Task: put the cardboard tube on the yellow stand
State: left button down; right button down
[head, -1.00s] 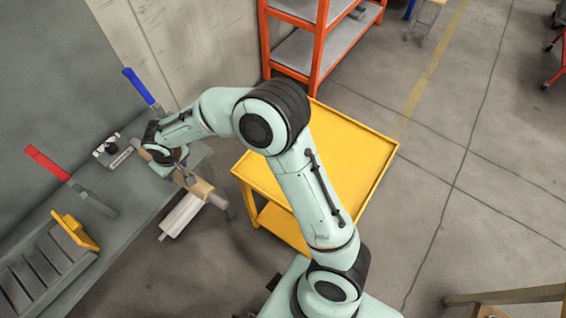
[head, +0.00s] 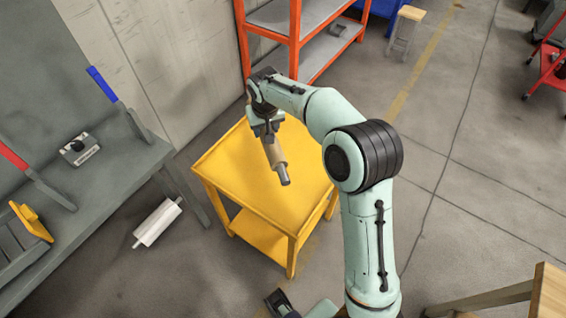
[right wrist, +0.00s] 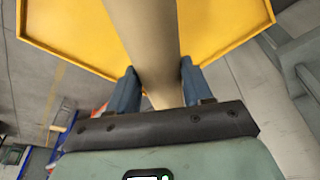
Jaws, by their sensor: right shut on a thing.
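The tube appears to be above the top; I cannot tell the exact gap.
A grey workbench (head: 95,190) with blue and red handled tools is at the left. A white roller-like thing (head: 158,222) shows beside it. An orange shelf (head: 294,45) stands behind the stand. A wooden piece (head: 548,292) is at lower right. The stand's top looks clear.

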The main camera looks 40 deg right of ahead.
jog(key=s+d+r+m+b, duration=0.1)
jog(key=d+r+m+b, duration=0.15)
jog(key=d, duration=0.35)
jog(key=b, duration=0.2)
send_near(286, 153)
jog(key=shift+n, duration=0.45)
jog(key=shift+s+a+f, duration=0.1)
jog(key=shift+a+f, duration=0.1)
jog(key=shift+f, duration=0.6)
jog(key=shift+s+a+f, duration=0.1)
jog(key=shift+a+f, duration=0.15)
jog(key=shift+f, duration=0.55)
jog(key=shift+s+a+f, duration=0.1)
jog(key=shift+a+f, duration=0.1)
jog(key=shift+f, duration=0.65)
jog(key=shift+f, duration=0.1)
jog(key=shift+c, duration=2.3)
grip_release()
jog(key=shift+f, duration=0.1)
jog(key=shift+r, duration=0.25)
jog(key=p+v, duration=0.1)
jog(key=v, duration=1.1)
